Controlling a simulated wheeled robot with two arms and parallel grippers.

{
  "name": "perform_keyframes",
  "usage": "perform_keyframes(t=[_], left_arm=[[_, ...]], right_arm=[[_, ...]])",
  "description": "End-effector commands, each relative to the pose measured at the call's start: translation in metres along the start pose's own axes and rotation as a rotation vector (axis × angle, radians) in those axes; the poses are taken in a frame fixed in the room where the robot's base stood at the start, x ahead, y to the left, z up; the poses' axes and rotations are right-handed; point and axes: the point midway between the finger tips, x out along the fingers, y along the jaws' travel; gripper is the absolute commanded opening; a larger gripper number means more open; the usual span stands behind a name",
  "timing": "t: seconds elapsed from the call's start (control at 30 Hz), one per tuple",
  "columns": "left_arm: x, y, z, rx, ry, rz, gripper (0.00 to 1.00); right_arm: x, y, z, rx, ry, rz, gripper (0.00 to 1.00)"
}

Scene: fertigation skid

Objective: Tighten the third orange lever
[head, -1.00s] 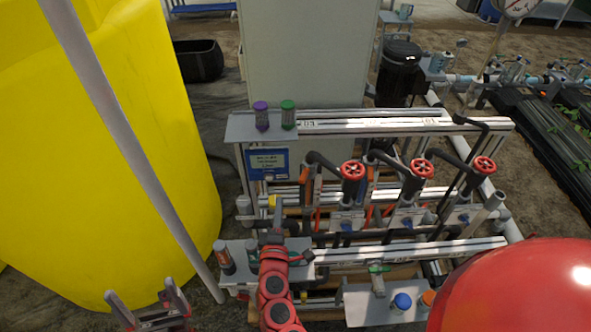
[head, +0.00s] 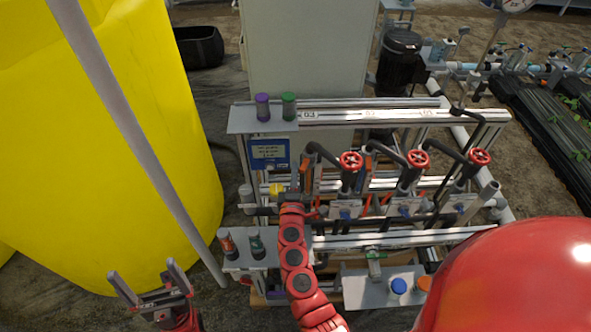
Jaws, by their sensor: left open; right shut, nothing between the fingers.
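An orange lever (head: 306,180) stands upright at the leftmost line of the skid, below the rail label 03. Another orange lever (head: 367,165) shows partly, behind the pipework of the middle line. A lever at the right line is not clear to me. My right gripper (head: 289,196) is shut and empty, just left of and below the leftmost orange lever. Its fingertips are small and partly hidden by my red arm; I cannot tell whether they touch the lever. My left gripper (head: 150,283) is open and empty at the lower left, away from the skid.
Red handwheels (head: 350,162) stand on black pipes across the skid. A blue display (head: 269,153) and a yellow part (head: 277,189) are near my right gripper. Bottles (head: 257,246) stand on the front left shelf. A yellow tank (head: 150,150) fills the left.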

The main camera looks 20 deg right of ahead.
Motion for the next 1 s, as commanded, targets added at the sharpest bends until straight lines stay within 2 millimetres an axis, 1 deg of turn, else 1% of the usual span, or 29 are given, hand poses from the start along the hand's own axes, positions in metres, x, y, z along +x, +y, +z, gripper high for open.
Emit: perform_keyframes(t=[0.43,0.6,0.73,1.0], left_arm=[[0.002,0.0,0.0,0.0,0.0,0.0,1.0],[0.007,0.0,-0.001,0.0,0.0,0.0,1.0],[0.008,0.0,-0.001,0.0,0.0,0.0,1.0],[0.004,0.0,-0.001,0.0,0.0,0.0,1.0]], right_arm=[[-0.002,-0.001,0.004,-0.003,0.009,-0.001,0.0],[-0.005,-0.002,0.012,-0.007,0.096,-0.004,0.0],[-0.007,0.0,0.017,-0.004,0.172,0.0,0.0],[-0.01,-0.002,0.024,-0.001,0.19,-0.003,0.0]])
